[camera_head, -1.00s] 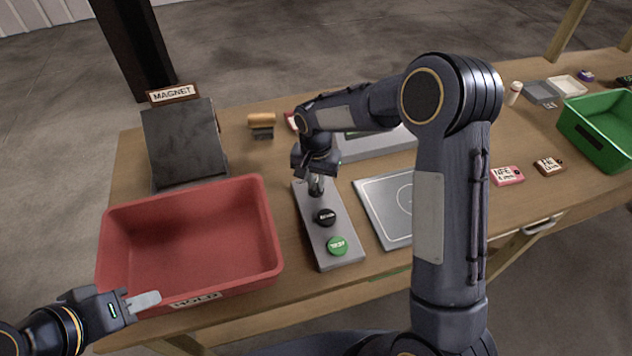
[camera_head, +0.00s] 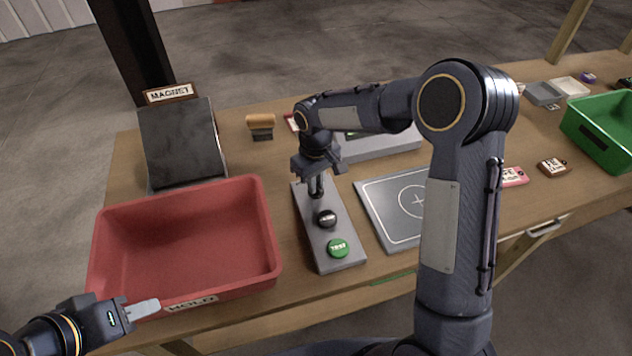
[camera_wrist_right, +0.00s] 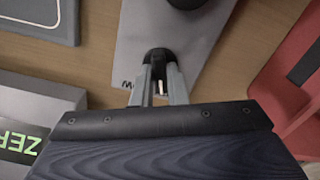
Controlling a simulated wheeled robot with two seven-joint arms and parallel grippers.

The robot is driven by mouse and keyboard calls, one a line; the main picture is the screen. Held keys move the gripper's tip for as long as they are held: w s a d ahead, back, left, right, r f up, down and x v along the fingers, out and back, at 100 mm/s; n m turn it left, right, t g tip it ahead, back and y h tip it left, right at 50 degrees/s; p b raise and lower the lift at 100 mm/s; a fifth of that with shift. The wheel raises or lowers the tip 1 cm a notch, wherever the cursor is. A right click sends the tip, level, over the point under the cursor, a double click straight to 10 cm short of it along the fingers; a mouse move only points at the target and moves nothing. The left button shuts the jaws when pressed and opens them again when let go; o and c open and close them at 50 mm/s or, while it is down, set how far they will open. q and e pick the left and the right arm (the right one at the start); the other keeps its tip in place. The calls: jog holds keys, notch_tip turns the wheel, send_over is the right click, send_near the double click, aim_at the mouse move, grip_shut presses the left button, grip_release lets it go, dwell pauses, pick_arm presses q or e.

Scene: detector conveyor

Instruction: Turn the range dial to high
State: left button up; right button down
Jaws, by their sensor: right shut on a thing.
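A grey control panel (camera_head: 342,262) lies on the wooden table, with a green TEST button (camera_head: 338,248) at its near end and a black round button (camera_head: 326,218) behind it. My right gripper (camera_head: 317,192) points down over the far end of the panel. In the right wrist view its fingers (camera_wrist_right: 158,88) are shut on a dark dial (camera_wrist_right: 157,56) with a pale mark. The dial's label is mostly hidden there; only a letter shows beside it. My left gripper (camera_head: 143,308) is at the near left, by the red bin's front corner; its finger gap cannot be made out.
A red HOLD bin (camera_head: 190,298) stands left of the panel. A grey plate with a circle (camera_head: 375,205) lies to the right. A MAGNET stand (camera_head: 180,145), a wooden-handled brush (camera_head: 261,122) and a green bin (camera_head: 600,125) are further off.

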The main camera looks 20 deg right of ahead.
jog(key=shift+n, duration=2.2)
jog(key=c, duration=1.4)
grip_release()
jog(key=shift+c, duration=0.2)
notch_tip(320, 180, up, 8)
jog(key=shift+f+b, duration=0.25)
jog(key=shift+b, duration=0.2)
jog(key=shift+r, duration=0.2)
